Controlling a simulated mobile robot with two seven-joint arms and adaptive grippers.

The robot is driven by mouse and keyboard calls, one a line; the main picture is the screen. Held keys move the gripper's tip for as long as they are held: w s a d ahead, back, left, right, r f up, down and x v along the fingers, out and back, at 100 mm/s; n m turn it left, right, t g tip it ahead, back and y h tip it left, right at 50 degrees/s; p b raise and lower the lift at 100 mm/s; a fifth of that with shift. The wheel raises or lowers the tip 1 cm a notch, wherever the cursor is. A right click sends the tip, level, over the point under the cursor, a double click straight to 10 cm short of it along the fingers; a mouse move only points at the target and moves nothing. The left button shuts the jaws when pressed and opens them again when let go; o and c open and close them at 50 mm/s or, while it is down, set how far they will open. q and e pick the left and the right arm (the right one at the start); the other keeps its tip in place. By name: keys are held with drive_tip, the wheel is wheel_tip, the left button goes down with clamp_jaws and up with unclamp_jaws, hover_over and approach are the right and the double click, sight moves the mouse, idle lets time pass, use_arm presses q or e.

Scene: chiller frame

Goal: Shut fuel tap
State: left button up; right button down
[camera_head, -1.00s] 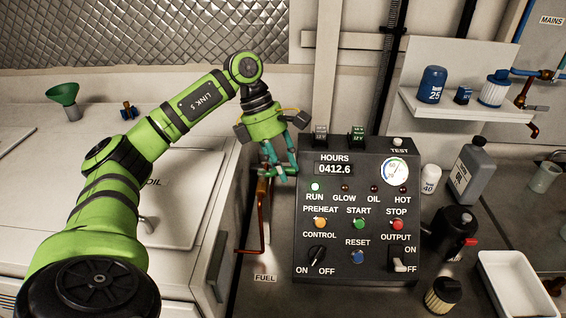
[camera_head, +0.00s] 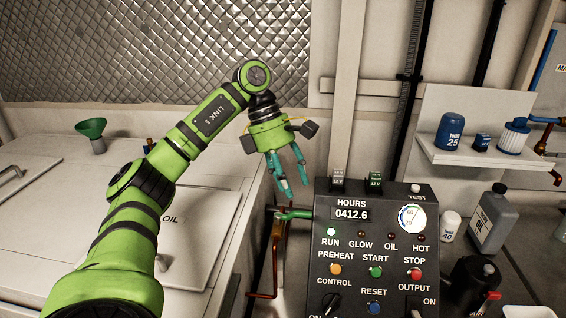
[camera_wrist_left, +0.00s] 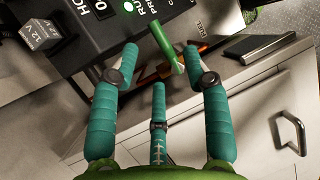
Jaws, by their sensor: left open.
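The fuel tap has a green lever (camera_head: 294,215) beside the left edge of the black control panel. The lever lies nearly level in the head view, crosswise to the copper pipe (camera_head: 276,255) running down from it. The lever also shows in the left wrist view (camera_wrist_left: 164,46), beyond my fingers. My left gripper (camera_head: 294,188) is open and empty, with teal fingers pointing down just above the lever in the picture. In the left wrist view my gripper (camera_wrist_left: 160,62) has its fingers spread, with the lever between the two outer tips in the picture and apparently untouched. My right gripper is out of view.
The control panel (camera_head: 335,240) stands close on the right of the tap, with a lit green RUN lamp. White cabinets (camera_head: 205,235) lie left. A green funnel (camera_head: 91,130) stands behind my arm. A shelf (camera_head: 470,155) with filters and several bottles is at right.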

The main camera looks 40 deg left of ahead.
use_arm(q)
drive_tip(key=shift+v, duration=2.55)
drive_tip(key=shift+d+f, duration=0.15)
